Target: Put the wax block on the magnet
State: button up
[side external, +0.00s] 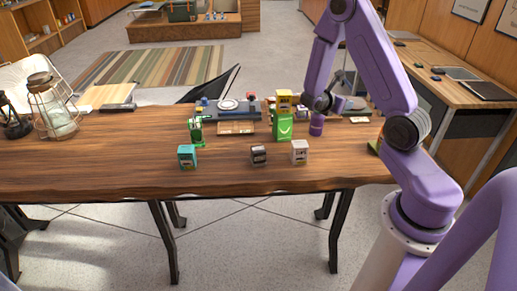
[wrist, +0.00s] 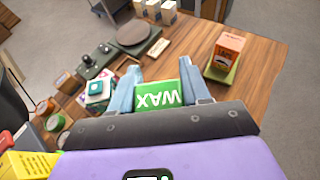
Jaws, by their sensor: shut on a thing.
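The wax block (wrist: 158,96) is green with white "WAX" lettering, which reads upside down in the wrist view. My gripper (wrist: 160,82) is shut on it, with one blue-grey finger on each side. In the side external view my wrist is over the right part of the table, and I cannot make out the fingertips or the wax block. I cannot tell which thing is the magnet. A small teal-topped block (wrist: 95,87) lies left of the gripper in the wrist view.
An orange box (wrist: 229,45) stands on a green pad (wrist: 215,75). A green box (side external: 285,127) with a yellow box (side external: 283,97) on top stands close to my wrist. Teal (side external: 187,157), dark (side external: 258,156) and white (side external: 300,152) boxes stand near the front edge. The table's left (side external: 100,160) is mostly clear.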

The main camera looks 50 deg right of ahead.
jog(key=w+a+r+n+t+y, duration=0.2)
jog(key=a+n+t, duration=0.3)
jog(key=a, duration=0.7)
jog(key=w+a+r+n+t+y, duration=0.15)
jog(key=a+n+t, duration=0.4)
jog(key=a, duration=0.75)
send_over(258, 156)
jog(key=s+d, duration=0.2)
jog(key=d, duration=0.1)
notch_tip(258, 156, down, 4)
jog(key=shift+m, duration=0.25)
jog(key=w+f, duration=0.4)
jog(key=f, duration=0.1)
jog(key=shift+w+d+f, duration=0.2)
jog(key=shift+w+d, duration=0.1)
jog(key=shift+w, duration=0.05)
jog(key=shift+w+f, duration=0.15)
jog(key=shift+f, duration=0.8)
jog(key=shift+w+f, duration=0.15)
jog(key=shift+f, duration=0.75)
jog(key=shift+f, duration=0.15)
jog(key=o, duration=1)
jog(key=shift+o, duration=0.2)
